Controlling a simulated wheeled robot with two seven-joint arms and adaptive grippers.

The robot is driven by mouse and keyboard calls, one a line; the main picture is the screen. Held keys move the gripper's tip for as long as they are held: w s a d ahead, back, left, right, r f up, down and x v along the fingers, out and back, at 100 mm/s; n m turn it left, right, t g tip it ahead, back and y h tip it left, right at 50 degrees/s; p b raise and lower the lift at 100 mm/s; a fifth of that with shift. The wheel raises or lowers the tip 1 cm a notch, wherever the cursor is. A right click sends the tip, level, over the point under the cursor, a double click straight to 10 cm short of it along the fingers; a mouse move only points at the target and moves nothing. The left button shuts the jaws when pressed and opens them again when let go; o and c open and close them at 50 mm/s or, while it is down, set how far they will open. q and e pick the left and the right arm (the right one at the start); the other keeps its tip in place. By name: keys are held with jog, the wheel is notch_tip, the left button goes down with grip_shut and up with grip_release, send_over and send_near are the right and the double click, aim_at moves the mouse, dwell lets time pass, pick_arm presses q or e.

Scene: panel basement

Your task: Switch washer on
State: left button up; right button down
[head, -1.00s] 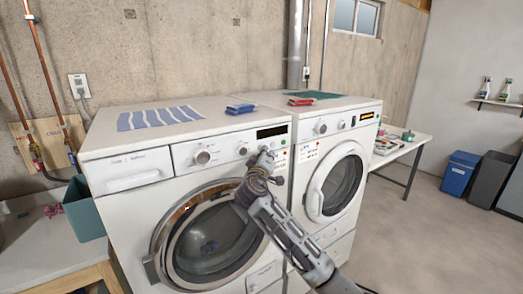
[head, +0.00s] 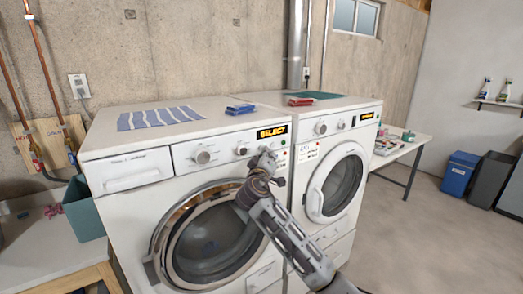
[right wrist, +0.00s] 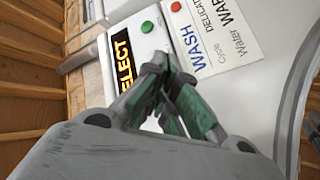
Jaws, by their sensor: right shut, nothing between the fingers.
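The washer (head: 135,205) is the left white machine, with a round glass door that appears closed. Its display (head: 271,132) is lit and reads "SELECT" in orange. A knob (head: 203,157) and smaller controls sit left of the display. My right gripper (head: 263,156) is shut and empty in front of the panel, just below the display. In the right wrist view, its fingertips (right wrist: 162,65) are close to the panel near a green button (right wrist: 147,27); I cannot tell if they touch. A red button (right wrist: 176,6) is beside it. My left gripper is out of view.
A dryer-like second machine (head: 364,145) with a lit display stands at the right. A striped cloth (head: 160,117) and blue packet (head: 239,109) lie on the washer top. A teal bin (head: 84,210) is at the left. The floor at right is open.

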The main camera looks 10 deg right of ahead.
jog(key=shift+s, duration=0.15)
dwell(0.3)
jog(key=shift+s+d, duration=0.35)
jog(key=shift+s, duration=0.55)
jog(key=shift+s+d, duration=0.35)
jog(key=shift+s, duration=0.6)
jog(key=shift+s+d, duration=0.35)
jog(key=shift+s, duration=0.55)
